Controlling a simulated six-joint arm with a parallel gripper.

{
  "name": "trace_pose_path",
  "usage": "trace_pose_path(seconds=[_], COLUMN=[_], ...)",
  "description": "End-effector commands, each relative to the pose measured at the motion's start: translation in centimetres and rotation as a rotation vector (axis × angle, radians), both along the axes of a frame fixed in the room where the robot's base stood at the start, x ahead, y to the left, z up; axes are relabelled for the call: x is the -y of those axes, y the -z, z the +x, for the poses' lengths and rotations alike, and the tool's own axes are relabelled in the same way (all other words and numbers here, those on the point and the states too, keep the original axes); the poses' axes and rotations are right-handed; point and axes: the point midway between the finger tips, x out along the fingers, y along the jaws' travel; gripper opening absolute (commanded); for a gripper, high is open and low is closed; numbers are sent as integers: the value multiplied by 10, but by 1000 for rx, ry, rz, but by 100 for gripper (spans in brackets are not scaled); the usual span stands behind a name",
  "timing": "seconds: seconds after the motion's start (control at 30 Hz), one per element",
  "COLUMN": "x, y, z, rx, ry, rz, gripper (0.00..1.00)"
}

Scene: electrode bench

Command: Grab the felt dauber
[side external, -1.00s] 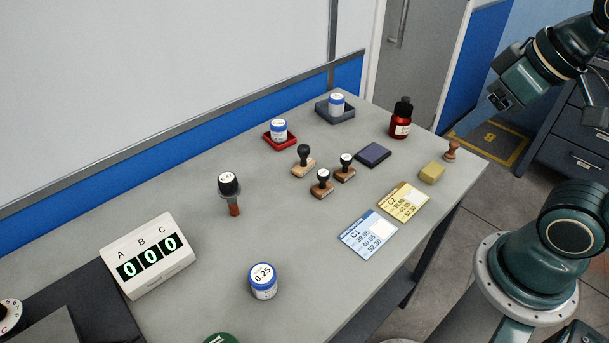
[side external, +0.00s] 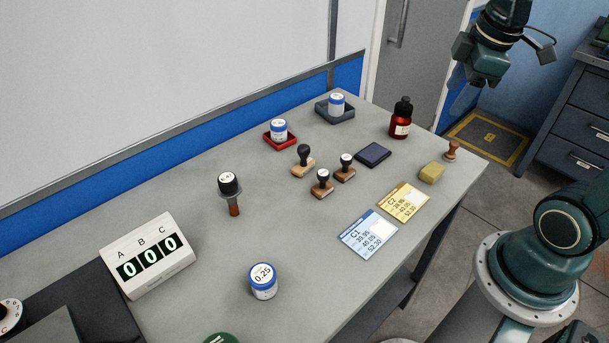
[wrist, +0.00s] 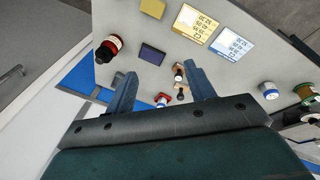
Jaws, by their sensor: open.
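A small brown turned-wood piece (side external: 452,149), which looks like the felt dauber, stands upright at the right edge of the grey table in the side view. I cannot make out its felt, and I do not see it in the wrist view. My gripper (side external: 462,92) is open, in the air above and beyond the table's far right end, apart from the dauber. In the wrist view my gripper (wrist: 160,76) shows two spread fingers with nothing held between them.
A yellow block (side external: 431,172) sits beside the dauber. A red bottle (side external: 400,122), a dark purple pad (side external: 373,153) and several stamps (side external: 322,184) stand further left. Two printed cards (side external: 403,202) lie in front.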

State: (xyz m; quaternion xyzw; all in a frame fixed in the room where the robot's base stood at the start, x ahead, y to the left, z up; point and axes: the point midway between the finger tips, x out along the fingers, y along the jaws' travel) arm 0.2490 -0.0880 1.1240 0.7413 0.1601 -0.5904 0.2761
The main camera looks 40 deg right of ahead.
Motion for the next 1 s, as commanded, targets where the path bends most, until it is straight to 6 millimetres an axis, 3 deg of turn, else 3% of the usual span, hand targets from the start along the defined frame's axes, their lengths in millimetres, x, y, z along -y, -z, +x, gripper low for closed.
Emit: trace_pose_path(seconds=[0.37,0.7,1.0], x=[69,132,157], y=[33,73,92], z=[20,19,15], rx=[-155,-252,-275], ry=[-326,-630,-770], rz=[-47,-31,-15], gripper=[54,54,54])
